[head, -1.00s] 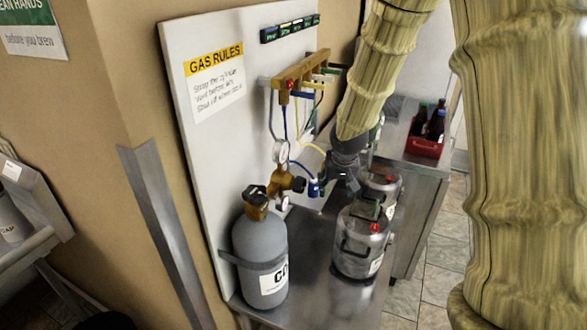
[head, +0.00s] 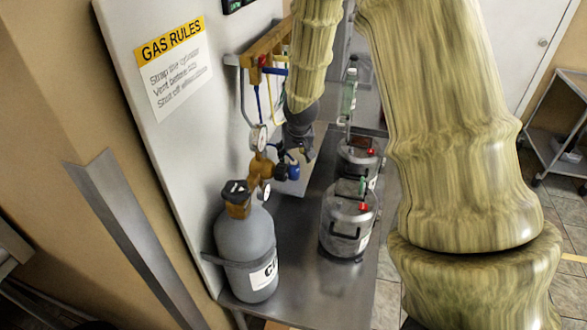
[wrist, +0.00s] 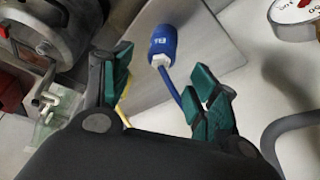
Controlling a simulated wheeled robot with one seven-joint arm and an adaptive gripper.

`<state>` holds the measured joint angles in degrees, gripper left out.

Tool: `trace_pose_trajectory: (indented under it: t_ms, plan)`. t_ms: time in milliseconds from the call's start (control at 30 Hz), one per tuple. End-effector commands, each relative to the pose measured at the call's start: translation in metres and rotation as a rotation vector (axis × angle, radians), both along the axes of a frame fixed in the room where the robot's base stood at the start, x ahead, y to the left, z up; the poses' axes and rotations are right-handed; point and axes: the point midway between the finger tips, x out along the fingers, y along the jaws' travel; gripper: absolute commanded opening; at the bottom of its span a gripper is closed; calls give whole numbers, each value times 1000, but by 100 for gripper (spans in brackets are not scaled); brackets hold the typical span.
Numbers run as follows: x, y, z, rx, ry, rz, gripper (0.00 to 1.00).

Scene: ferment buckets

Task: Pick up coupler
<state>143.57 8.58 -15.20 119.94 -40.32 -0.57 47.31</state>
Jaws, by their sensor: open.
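The blue coupler (wrist: 163,42) has a pale collar and a blue hose running down from it toward my right finger. It also shows as a small blue piece beside the brass regulator in the head view (head: 293,172). My gripper (wrist: 163,84) is open, with green-tipped fingers. In the wrist view the coupler lies beyond the fingertips and between their lines, apart from both. The hose passes close to the right finger; I cannot tell if they touch. In the head view my gripper (head: 302,150) is just above the coupler.
A grey gas cylinder (head: 246,246) with a brass regulator (head: 260,170) stands at the left of the steel bench (head: 298,268). Two metal kegs (head: 347,225) stand to the right. A white panel (head: 170,135) is behind. A gauge (wrist: 293,12) shows upper right in the wrist view.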

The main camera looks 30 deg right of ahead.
Motion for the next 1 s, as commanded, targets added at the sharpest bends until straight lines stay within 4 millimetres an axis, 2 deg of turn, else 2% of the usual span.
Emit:
trace_pose_trajectory:
  t_ms: [300, 800, 1000]
  plan:
    - [1, -3, -9, -1, -1, 0, 60]
    - [12, -7, -49, -2, 2, 1, 60]
    - [15, -9, -58, 0, 1, 0, 60]
